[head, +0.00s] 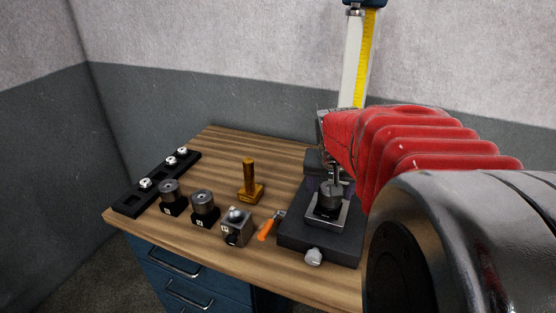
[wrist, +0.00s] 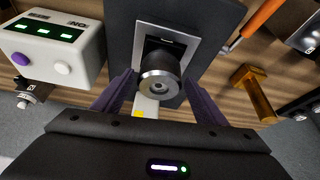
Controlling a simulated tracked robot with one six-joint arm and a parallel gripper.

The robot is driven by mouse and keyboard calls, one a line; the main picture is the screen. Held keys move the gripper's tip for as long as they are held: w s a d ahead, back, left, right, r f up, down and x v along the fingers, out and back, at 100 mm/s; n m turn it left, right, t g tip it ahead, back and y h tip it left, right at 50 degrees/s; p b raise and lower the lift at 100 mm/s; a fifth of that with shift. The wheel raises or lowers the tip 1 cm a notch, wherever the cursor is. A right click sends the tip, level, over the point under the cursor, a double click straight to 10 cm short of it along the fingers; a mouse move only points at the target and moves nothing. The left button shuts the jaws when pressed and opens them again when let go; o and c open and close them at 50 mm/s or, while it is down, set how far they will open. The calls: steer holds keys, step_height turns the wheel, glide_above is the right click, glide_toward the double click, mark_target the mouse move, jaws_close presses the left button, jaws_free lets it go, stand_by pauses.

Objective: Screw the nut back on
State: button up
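A dark round metal part with a bright ringed end and a central hole (wrist: 157,84) stands on the light plate of a black fixture (wrist: 205,15). In the head view this round part (head: 330,195) sits upright on the fixture (head: 295,232). My gripper (wrist: 160,78) is over it, with its purple fingers spread on either side. Visible gaps separate the fingers from the part, and nothing is held. Small silver pieces (head: 145,183) sit in a black rack (head: 128,207) at the far left. I cannot tell for sure which piece is the nut.
The back left tabletop is clear.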

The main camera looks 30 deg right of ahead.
steer(key=shift+o, duration=0.4)
steer(key=v, duration=1.3)
steer(key=shift+a+r, duration=0.2)
steer(key=shift+r, duration=0.1)
steer(key=s+a+f+n+y, duration=0.1)
steer(key=s+a+f+n, duration=0.1)
steer(key=a, duration=0.5)
steer(key=s+a+f+n+t+y, duration=0.1)
steer(key=a+f+n, duration=0.3)
steer(key=a, duration=0.4)
steer(key=s+a+f+n+t+y, duration=0.1)
steer(key=s+a+f+n, duration=0.2)
steer(key=a, duration=0.5)
steer(key=shift+s+f, duration=0.3)
steer(key=shift+f, duration=0.05)
steer(key=shift+c, duration=0.3)
